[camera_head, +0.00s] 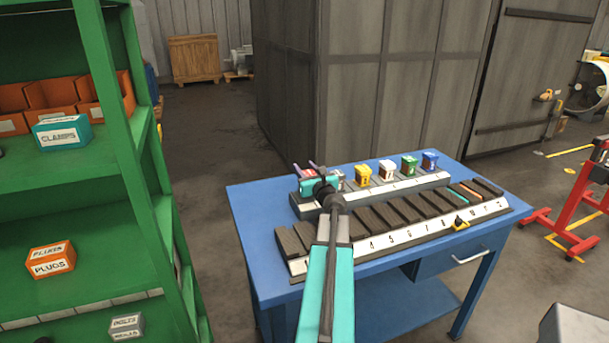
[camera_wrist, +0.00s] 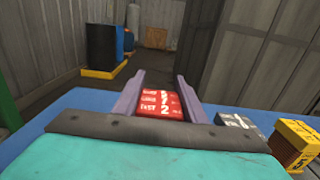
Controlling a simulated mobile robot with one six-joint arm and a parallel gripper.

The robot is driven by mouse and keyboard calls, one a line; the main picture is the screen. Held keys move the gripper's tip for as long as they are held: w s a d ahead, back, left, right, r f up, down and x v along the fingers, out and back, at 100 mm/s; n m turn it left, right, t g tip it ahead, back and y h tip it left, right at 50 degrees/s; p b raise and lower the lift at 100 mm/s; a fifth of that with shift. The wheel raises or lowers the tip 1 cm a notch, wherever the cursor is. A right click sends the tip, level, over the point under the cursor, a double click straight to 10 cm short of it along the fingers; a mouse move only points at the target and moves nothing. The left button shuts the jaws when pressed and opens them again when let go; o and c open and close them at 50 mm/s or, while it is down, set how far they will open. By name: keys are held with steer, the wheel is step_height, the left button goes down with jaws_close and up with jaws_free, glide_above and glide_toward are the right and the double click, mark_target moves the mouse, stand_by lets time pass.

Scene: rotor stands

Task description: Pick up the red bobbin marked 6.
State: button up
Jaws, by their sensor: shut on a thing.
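A red bobbin (camera_wrist: 162,104) sits between the two purple fingers of my gripper (camera_wrist: 161,92) in the wrist view. White marks show on its face; I cannot read a clear 6 among them. In the head view my gripper (camera_head: 308,169) is at the left end of the back rack (camera_head: 400,186), with the red bobbin (camera_head: 308,174) partly hidden by the teal gripper body. The gripper is shut on it. I cannot tell whether the bobbin still touches the rack.
To its right stand a grey bobbin (camera_wrist: 242,130) and a yellow bobbin (camera_wrist: 298,145), then white (camera_head: 387,172), green (camera_head: 409,164) and blue (camera_head: 430,160) ones. A front rack of dark slots (camera_head: 390,212) lies nearer on the blue table (camera_head: 250,215). A green shelf (camera_head: 150,140) stands left.

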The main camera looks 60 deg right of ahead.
step_height(320, 180, up, 8)
stand_by(0.5)
steer(key=shift+f, duration=0.1)
stand_by(0.4)
